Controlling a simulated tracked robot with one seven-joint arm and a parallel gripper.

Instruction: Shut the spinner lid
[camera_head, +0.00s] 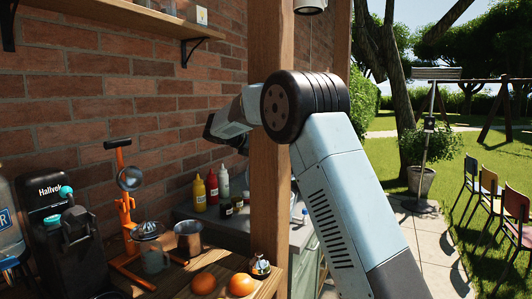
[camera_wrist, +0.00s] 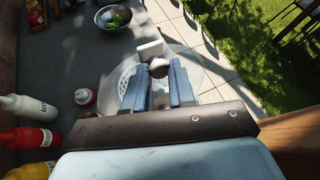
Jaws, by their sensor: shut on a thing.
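The salad spinner (camera_wrist: 192,62) stands on the grey counter in the wrist view, with a pale round rim and a white slotted part at its left. My gripper (camera_wrist: 158,84) is over it, its two blue fingers on either side of a round brownish knob (camera_wrist: 158,69), which seems to belong to the spinner lid. A white upright piece (camera_wrist: 150,50) shows just beyond the knob. The fingers and palm hide much of the spinner, so I cannot tell how the lid sits. In the head view the wooden post and my arm hide the spinner and fingertips.
A metal bowl of greens (camera_wrist: 113,18) stands beyond. The wooden post (camera_head: 268,150) rises close to my arm. Paving lies right of the counter.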

